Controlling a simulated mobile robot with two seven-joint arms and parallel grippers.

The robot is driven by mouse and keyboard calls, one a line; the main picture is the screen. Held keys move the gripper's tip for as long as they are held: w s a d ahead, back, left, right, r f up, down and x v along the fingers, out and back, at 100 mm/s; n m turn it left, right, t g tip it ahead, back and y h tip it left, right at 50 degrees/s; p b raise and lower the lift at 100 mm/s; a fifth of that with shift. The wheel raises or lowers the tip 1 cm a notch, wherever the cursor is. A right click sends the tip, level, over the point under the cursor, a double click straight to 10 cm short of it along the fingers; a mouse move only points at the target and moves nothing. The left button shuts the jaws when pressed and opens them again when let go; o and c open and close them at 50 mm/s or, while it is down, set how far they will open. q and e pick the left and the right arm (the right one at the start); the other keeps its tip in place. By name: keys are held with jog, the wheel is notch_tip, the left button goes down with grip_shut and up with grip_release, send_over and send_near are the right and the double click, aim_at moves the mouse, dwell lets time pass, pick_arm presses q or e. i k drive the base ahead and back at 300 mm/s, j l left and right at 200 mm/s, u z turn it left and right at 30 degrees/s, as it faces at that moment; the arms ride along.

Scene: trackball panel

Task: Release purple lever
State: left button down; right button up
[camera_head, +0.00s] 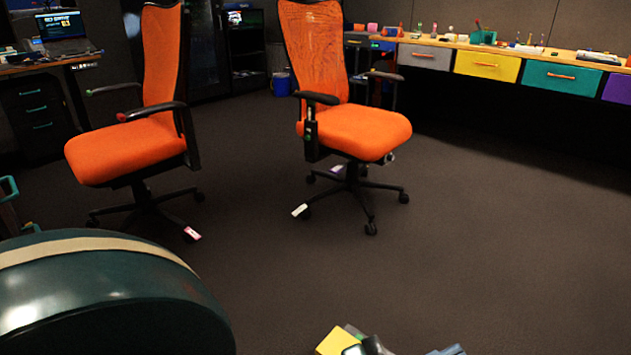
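Neither of my grippers can be made out in the head view. A small tag with a purple part (337,168) shows at the base of the right orange chair (355,130); I cannot tell whether it is a lever. A white tag (300,211) lies near the same base, and a pink one (192,233) is at the left chair's (130,155) base. At the bottom edge, a cut-off cluster has a yellow block (335,341) and grey and black parts; I cannot tell what it is. No clear purple lever shows.
A large dark green rounded body with a cream band (100,243) fills the lower left. A long bench with coloured drawers (487,65), one purple (617,89), runs along the back right. A desk with a laptop (62,30) is at left. The right floor is clear.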

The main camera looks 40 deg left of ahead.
aim_at(338, 168)
jog(key=l+u, duration=0.6)
jog(key=l, duration=0.15)
jog(key=l+u, duration=0.7)
jog(key=l, duration=0.15)
jog(key=l+u, duration=0.3)
jog(key=l, duration=0.2)
jog(key=k+l+u, duration=0.1)
jog(key=l+u, duration=0.2)
jog(key=l, duration=0.2)
jog(key=l+u, duration=0.3)
jog(key=l, duration=0.2)
jog(key=l+u, duration=0.35)
jog(key=l, duration=0.15)
jog(key=i+l+u, duration=0.1)
jog(key=l+u, duration=0.25)
jog(key=l, duration=0.35)
jog(key=l+u, duration=0.4)
jog(key=l, duration=0.3)
jog(key=k+l+u, duration=0.1)
jog(key=l+u, duration=0.25)
jog(key=l, duration=0.3)
jog(key=l+u, duration=0.35)
jog(key=l, duration=0.15)
jog(key=k+l+u, duration=0.1)
jog(key=l+u, duration=0.25)
jog(key=l, duration=0.15)
jog(key=l+u, duration=0.35)
jog(key=l, duration=0.15)
jog(key=l+u, duration=0.35)
jog(key=l, duration=0.2)
